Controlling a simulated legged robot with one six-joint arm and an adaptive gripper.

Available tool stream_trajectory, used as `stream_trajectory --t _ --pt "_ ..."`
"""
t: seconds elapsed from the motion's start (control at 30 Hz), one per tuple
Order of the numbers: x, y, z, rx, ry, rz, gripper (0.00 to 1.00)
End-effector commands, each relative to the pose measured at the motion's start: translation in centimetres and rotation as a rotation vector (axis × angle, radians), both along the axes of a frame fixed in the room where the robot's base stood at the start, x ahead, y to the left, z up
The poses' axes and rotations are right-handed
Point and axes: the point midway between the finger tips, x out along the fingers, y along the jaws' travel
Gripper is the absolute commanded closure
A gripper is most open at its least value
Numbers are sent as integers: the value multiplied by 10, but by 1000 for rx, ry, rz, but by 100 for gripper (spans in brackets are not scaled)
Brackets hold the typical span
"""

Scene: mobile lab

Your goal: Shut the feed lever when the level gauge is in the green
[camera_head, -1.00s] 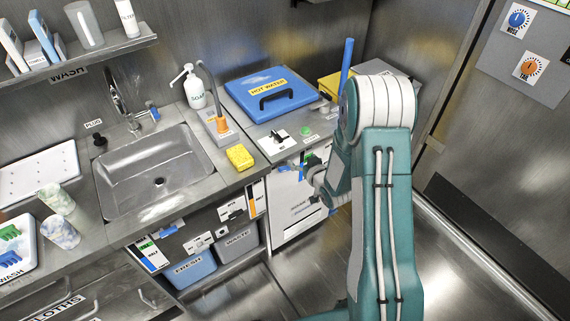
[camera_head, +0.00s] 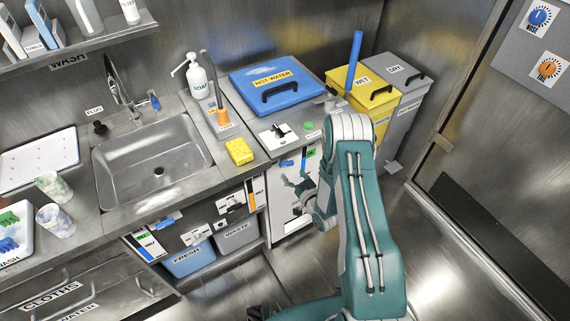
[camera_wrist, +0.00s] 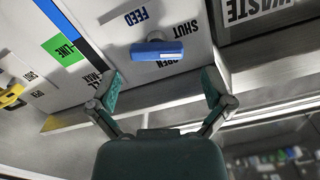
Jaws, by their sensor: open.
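The blue feed lever (camera_wrist: 158,52) sits on a white panel marked FEED, SHUT and OPEN, upside down in the wrist view. Its handle lies crosswise; it also shows in the head view (camera_head: 287,163). The level gauge (camera_wrist: 62,22) is a strip beside it with a blue column and a green LINE block (camera_wrist: 66,49). The column's end is near the green block; I cannot tell whether it is inside it. My gripper (camera_wrist: 161,88) is open and empty, its fingers apart, short of the lever and not visibly touching it. In the head view it (camera_head: 297,184) is before the panel.
A waste bin (camera_head: 237,236) and fresh bin (camera_head: 187,261) stand left of the panel. The counter edge and hot water lid (camera_head: 275,88) are above. Yellow (camera_head: 362,98) and grey bins (camera_head: 402,95) stand right. The floor is clear.

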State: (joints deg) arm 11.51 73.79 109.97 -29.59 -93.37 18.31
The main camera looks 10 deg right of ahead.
Motion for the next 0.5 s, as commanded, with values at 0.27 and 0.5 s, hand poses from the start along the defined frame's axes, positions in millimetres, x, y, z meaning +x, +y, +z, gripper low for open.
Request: stream_trajectory --t 0.27,0.5 --pt "41 14 0 -2 -1 1 0" --pt "50 16 0 0 1 -1 0"
